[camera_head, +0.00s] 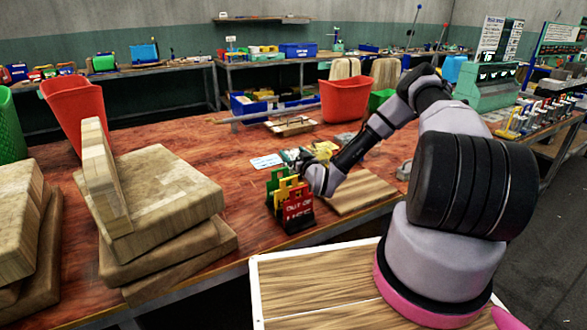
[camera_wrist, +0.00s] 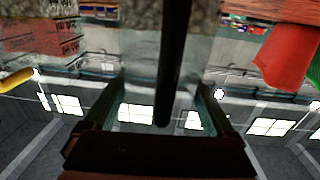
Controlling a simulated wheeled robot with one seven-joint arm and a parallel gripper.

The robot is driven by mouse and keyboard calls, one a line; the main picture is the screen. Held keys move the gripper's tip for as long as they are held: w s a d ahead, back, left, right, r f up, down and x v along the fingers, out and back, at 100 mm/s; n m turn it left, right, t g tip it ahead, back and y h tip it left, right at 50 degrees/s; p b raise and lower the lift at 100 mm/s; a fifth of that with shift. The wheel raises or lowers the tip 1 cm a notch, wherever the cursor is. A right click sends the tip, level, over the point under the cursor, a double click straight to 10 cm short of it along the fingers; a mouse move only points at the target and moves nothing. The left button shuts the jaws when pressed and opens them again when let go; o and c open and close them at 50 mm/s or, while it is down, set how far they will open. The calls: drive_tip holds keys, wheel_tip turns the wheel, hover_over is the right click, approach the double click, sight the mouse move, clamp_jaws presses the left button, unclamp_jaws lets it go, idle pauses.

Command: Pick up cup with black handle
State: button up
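My gripper (camera_wrist: 163,92) shows in the wrist view with its two fingers spread apart. A long black bar (camera_wrist: 170,60), perhaps the cup's black handle, stands between the fingers with gaps on both sides. A pale, see-through area surrounds the bar; I cannot tell whether it is the cup's body. In the head view my arm reaches over the red-brown table (camera_head: 215,140), its end beside the coloured sign stand (camera_head: 299,210). The fingertips are not clear there, and I cannot make out a cup with a black handle.
Stacked wooden boards (camera_head: 165,195) stand on the left of the table. A flat board (camera_head: 362,193) lies to the right of the signs. A red bin (camera_head: 345,99) stands behind my arm. A white-edged wooden tray (camera_head: 315,290) is in the foreground. Shelves with boxes line the back wall.

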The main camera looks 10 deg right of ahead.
clamp_jaws()
drive_tip(key=shift+r, duration=0.2)
wheel_tip(320, 180, up, 10)
drive_tip(key=shift+f, duration=0.25)
idle(0.4)
